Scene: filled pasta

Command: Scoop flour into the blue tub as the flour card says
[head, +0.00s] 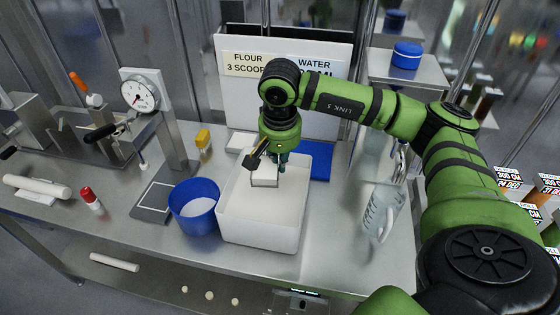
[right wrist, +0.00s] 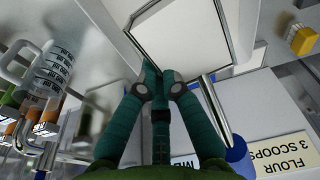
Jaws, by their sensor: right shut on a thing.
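The flour card (head: 244,63) on the back board reads FLOUR 3 SCOOP, its end hidden by my right arm; the right wrist view shows it (right wrist: 283,150) as 3 SCOOPS. The blue tub (head: 199,226) stands left of the white flour bin (head: 262,231), close beside it. My right gripper (head: 281,165) is over the back of the bin, shut on the scoop (head: 264,181), whose pale square bowl sits within the bin's opening. In the right wrist view the scoop (right wrist: 182,32) is just beyond the fingertips (right wrist: 157,77). I cannot tell how much flour it holds. My left gripper is not in view.
A clear measuring jug (head: 380,212) stands right of the bin. A WATER card (head: 314,64) is partly behind my arm. A dial gauge (head: 140,93), a red-capped bottle (head: 91,200) and a white roller (head: 37,187) are at the left.

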